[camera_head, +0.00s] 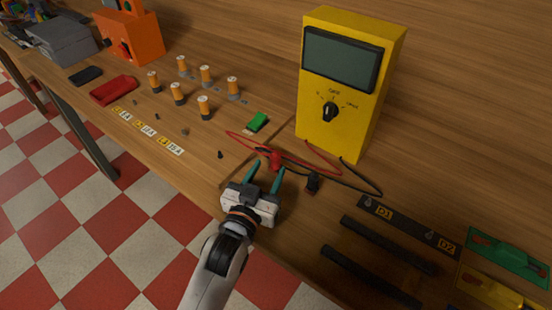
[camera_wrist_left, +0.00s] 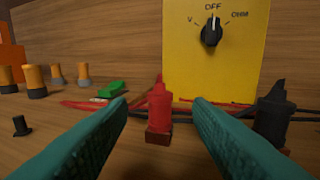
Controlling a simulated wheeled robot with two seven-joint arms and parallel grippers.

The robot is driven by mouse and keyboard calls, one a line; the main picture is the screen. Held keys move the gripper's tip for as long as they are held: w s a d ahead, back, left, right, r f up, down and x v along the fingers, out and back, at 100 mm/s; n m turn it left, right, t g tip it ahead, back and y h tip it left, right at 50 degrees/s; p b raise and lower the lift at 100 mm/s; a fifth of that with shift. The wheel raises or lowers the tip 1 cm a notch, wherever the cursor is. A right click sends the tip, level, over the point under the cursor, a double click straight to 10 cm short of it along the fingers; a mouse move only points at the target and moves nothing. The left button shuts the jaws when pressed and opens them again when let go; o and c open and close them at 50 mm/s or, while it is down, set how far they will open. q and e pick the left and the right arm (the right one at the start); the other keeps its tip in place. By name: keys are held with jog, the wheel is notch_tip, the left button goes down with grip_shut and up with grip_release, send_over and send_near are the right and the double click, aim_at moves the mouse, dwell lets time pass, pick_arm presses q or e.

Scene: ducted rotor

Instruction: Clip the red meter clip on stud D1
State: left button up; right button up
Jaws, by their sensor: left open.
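The red meter clip (camera_head: 276,160) stands upright on the table in front of the yellow meter (camera_head: 340,115). In the left wrist view the red clip (camera_wrist_left: 159,108) sits on a small brown block, centred between my fingertips and a little beyond them. My left gripper (camera_head: 266,172) is open, its teal fingers pointing at the red clip; it also shows in the left wrist view (camera_wrist_left: 160,110). A black clip (camera_head: 312,182) stands to the right. Stud D1 (camera_head: 373,203) is on a dark strip labelled D1 and D2, right of the clips. My right gripper is not in view.
Red and black leads (camera_head: 345,174) run across the table around the clips. A green block (camera_head: 258,122) lies behind. Two dark bars (camera_head: 385,243) lie in front of the strip. Orange-topped cylinders (camera_head: 203,106) stand at left. Green and yellow holders (camera_head: 508,260) are at far right.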

aim_at(273, 160)
pick_arm(q)
jog(key=p+x, duration=0.1)
jog(key=x, duration=0.4)
jog(key=shift+w+r, duration=0.15)
grip_shut()
notch_tip(273, 160, up, 10)
jog(key=shift+r, duration=0.1)
dwell(0.5)
